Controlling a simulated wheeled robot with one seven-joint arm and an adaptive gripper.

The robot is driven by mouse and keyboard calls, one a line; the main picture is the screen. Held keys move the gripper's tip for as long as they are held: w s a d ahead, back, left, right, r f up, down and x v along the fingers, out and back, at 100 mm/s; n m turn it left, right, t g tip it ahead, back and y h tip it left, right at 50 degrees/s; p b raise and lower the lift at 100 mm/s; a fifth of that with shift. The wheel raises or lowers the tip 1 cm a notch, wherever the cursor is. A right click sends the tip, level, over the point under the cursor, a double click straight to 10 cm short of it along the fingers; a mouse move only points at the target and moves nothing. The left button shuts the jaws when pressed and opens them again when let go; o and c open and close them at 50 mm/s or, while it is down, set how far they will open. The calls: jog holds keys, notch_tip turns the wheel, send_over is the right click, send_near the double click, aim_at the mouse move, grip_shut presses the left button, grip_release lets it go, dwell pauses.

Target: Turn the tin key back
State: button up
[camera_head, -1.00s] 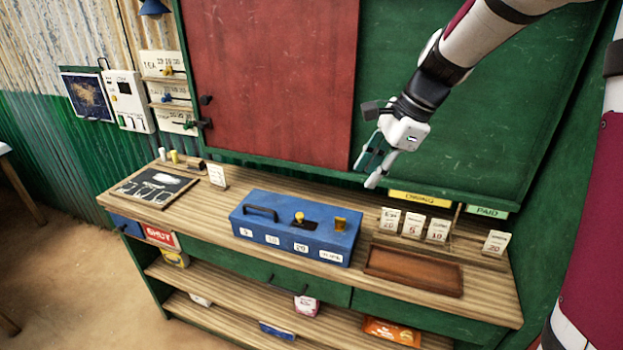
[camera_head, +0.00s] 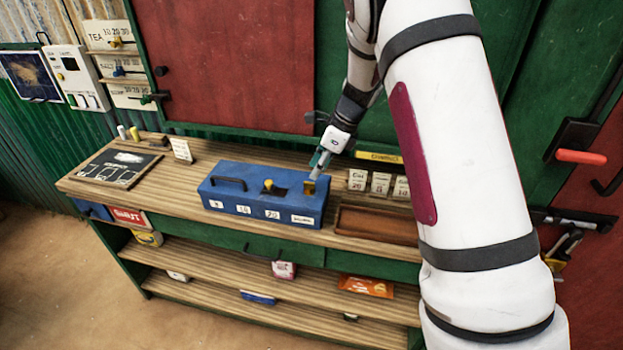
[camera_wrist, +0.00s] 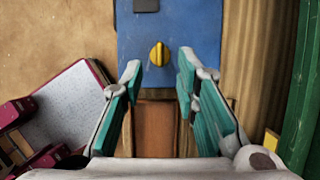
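The blue tin (camera_head: 245,206) stands on the counter with a dark handle, a yellow knob (camera_head: 268,185) beside a dark plate, and a brass key (camera_head: 309,187) near its right end. In the wrist view the key (camera_wrist: 160,53) is a round yellow knob whose ridge runs along the tin (camera_wrist: 195,25). My gripper (camera_head: 316,172) is above the tin's right end. In the wrist view my gripper (camera_wrist: 159,66) is open and empty. Its teal fingers lie to either side of the key's line, with the key just past the tips in the picture.
A brown wooden tray (camera_head: 345,226) lies right of the tin and shows between my fingers in the wrist view (camera_wrist: 155,135). Small price cards (camera_head: 380,184) stand behind the tray. A chalkboard (camera_head: 115,168) lies at the counter's left. The green wall is close behind.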

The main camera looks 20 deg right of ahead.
aim_at(310, 182)
jog(key=shift+x, duration=2.65)
grip_shut()
